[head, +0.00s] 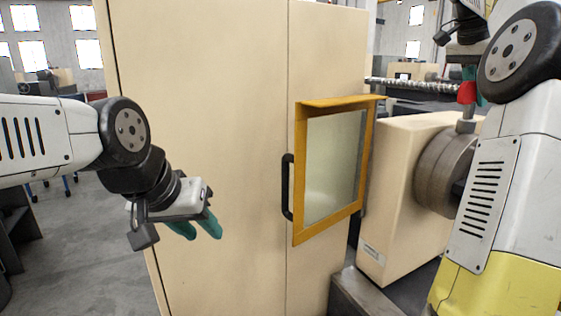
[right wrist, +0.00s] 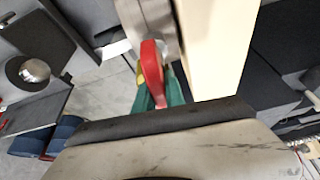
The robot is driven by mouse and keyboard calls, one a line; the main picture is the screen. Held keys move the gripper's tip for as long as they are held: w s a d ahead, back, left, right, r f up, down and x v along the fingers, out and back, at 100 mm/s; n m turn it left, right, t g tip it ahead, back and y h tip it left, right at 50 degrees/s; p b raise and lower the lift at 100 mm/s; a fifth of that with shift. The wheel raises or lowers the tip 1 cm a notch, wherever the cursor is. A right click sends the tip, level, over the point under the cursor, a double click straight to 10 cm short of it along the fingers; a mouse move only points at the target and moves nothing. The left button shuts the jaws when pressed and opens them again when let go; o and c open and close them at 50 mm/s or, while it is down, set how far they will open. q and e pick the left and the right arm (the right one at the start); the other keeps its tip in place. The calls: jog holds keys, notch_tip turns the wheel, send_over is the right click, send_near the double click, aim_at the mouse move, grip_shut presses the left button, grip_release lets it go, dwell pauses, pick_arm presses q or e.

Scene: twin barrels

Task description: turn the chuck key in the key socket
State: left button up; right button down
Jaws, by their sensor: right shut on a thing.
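The chuck key has a red handle (head: 467,93) and a grey shaft that runs down to the top of the round metal chuck (head: 440,172). In the right wrist view the red handle of the chuck key (right wrist: 152,66) meets the grey chuck (right wrist: 152,18). The key socket is hidden at the shaft's lower end, so how deep the key sits cannot be told. My right gripper (head: 470,86) is shut on the red handle from above; its teal fingers show in the right wrist view (right wrist: 160,92). My left gripper (head: 202,231) is open and empty, with its teal fingers apart.
A beige headstock (head: 388,190) stands left of the chuck. A tall beige cabinet (head: 215,120) fills the middle, with a yellow-framed window (head: 300,170) and a black handle (head: 287,187). Grey floor (head: 75,250) is open at the left.

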jog(key=shift+a+f, duration=0.2)
jog(key=shift+f, duration=0.05)
jog(key=shift+s+m+g, duration=0.1)
jog(key=shift+m+g, duration=0.3)
jog(key=shift+m, duration=0.3)
jog(key=c, duration=1.3)
grip_release()
jog(key=shift+d+r, duration=0.1)
jog(key=shift+r, duration=0.05)
jog(key=shift+r, duration=0.1)
